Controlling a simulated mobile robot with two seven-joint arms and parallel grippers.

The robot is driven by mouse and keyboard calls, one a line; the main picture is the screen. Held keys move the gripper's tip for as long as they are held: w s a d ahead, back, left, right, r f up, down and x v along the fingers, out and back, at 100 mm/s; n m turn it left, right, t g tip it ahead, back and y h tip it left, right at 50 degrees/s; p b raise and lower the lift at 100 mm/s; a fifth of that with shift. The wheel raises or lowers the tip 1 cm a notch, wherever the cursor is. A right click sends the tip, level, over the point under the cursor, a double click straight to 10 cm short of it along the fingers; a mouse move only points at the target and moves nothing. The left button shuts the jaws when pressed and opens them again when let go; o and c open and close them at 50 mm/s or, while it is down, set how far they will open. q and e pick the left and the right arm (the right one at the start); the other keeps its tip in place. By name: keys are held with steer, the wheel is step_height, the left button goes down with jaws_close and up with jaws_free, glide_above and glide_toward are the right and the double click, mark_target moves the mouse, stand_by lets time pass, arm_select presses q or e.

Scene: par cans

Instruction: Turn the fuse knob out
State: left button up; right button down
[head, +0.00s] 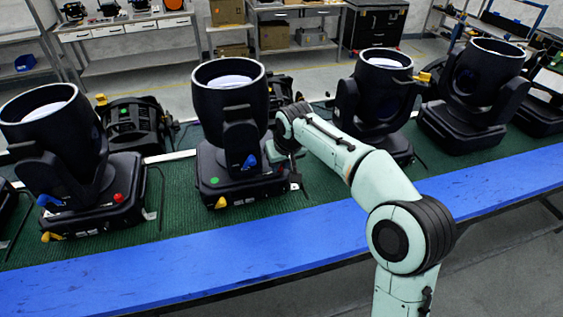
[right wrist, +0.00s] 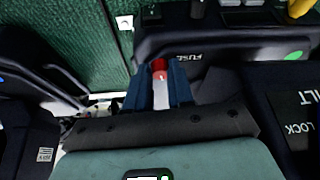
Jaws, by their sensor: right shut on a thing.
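The fuse knob (right wrist: 159,66) is a small red cap at the side of a black lamp base (right wrist: 225,42), beside the printed word FUSE. My right gripper (right wrist: 160,80) has its two blue fingers closed around the knob. I cannot tell how far the knob stands out of its socket. In the head view my right arm reaches to the right side of the second moving-head lamp from the left (head: 231,115). The fingertips and the knob are hidden there. My left gripper is not in view.
Other black moving-head lamps (head: 60,150) stand in a row on the green mat (head: 175,215). A blue strip (head: 250,250) runs along the front edge. A similar red knob (head: 118,198) shows on the leftmost large lamp. Shelves and benches (head: 130,35) stand behind.

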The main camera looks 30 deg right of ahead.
steer(key=shift+a+m, duration=0.1)
steer(key=shift+m, duration=0.5)
steer(key=c, duration=1)
jaws_free()
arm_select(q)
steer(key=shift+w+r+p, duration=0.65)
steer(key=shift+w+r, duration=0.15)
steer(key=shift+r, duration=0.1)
arm_select(e)
steer(key=v, duration=1.3)
steer(key=shift+a+r, duration=0.2)
steer(key=shift+a, duration=0.1)
